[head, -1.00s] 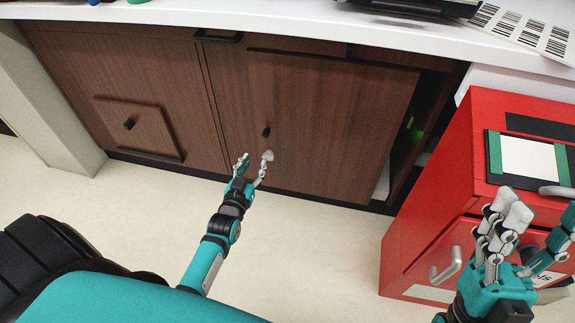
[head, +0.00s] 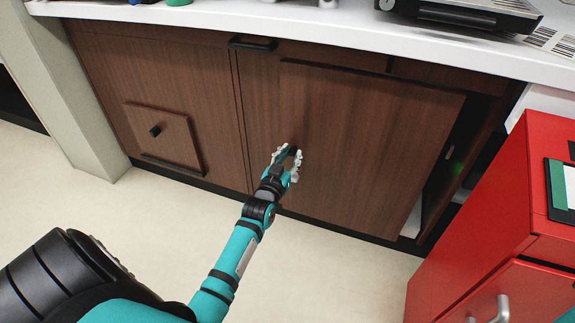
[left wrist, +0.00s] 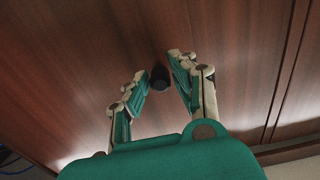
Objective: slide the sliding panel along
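The sliding panel (head: 375,150) is a dark brown wooden front under the white counter, with a dark opening to its right. Its small black knob (left wrist: 160,77) shows in the left wrist view, between the two sides of my left gripper (left wrist: 157,75). In the head view my left gripper (head: 287,154) is at the panel's left part, its fingers around the knob and hiding most of it. The fingers are apart; I cannot tell whether they touch the knob. My right gripper is not in view.
A red drawer cabinet (head: 495,235) stands close on the right. The opening (head: 455,160) beside the panel shows a small green light. A small square door (head: 165,137) with a black knob is at the left. The pale floor in front is clear.

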